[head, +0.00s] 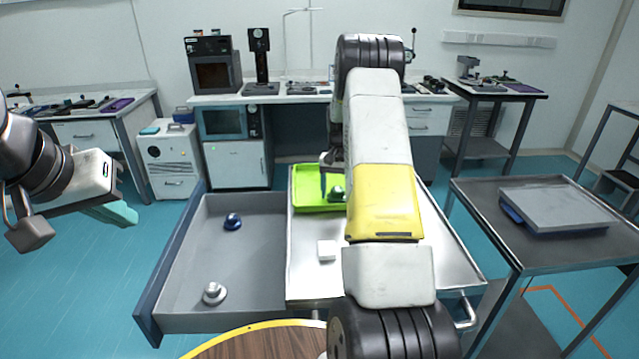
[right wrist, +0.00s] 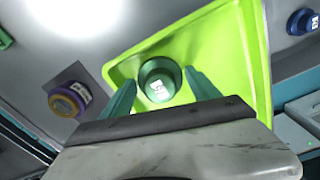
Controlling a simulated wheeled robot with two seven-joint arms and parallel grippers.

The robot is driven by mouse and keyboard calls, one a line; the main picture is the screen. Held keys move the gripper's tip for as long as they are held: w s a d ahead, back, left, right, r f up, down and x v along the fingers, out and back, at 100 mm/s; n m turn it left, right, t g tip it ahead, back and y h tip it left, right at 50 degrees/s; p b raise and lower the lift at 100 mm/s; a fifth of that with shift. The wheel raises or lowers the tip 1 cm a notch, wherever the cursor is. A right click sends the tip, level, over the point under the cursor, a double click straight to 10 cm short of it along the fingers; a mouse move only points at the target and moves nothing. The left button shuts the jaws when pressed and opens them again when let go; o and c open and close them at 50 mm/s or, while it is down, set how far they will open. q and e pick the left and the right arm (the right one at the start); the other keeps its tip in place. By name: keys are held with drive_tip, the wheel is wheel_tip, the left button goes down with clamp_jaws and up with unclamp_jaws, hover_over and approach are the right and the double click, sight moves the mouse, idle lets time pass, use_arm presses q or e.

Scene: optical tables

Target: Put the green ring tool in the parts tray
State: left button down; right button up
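The dark green ring tool (head: 337,193) lies inside the lime green parts tray (head: 305,207) on the metal cart top. In the right wrist view the ring tool (right wrist: 160,79) has a white label and sits over the tray floor (right wrist: 225,50). My right gripper (right wrist: 160,85) is open, with one finger on each side of the ring tool and small gaps visible. In the head view my right arm hides part of the tray and most of the right gripper. My left gripper (head: 112,213) hangs at the far left, away from the tray; its finger gap is unclear.
A grey open drawer (head: 190,255) left of the tray holds a blue round part (head: 232,221) and a silver round part (head: 214,292). A white block (head: 326,250) lies in front of the tray. A purple and yellow ring (right wrist: 70,98) shows in the right wrist view.

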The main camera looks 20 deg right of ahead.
sight(338, 189)
drive_tip(key=shift+r, duration=0.1)
wheel_tip(338, 189, up, 12)
drive_tip(key=s+a+r+n+t, duration=0.2)
drive_tip(key=s+a+r, duration=0.45)
drive_tip(key=r, duration=0.35)
drive_tip(key=s+a+r+n+t+y, duration=0.1)
drive_tip(key=s+a+r, duration=0.35)
drive_tip(key=s, duration=0.45)
drive_tip(key=s+a+r+n+t+y, duration=0.1)
drive_tip(key=s+a+r+n+t, duration=0.15)
drive_tip(key=s+a, duration=0.45)
drive_tip(key=s+f+n, duration=0.1)
drive_tip(key=s, duration=1)
drive_tip(key=shift+a+f+t, duration=0.3)
drive_tip(key=shift+a+t, duration=0.05)
drive_tip(key=shift+a, duration=0.1)
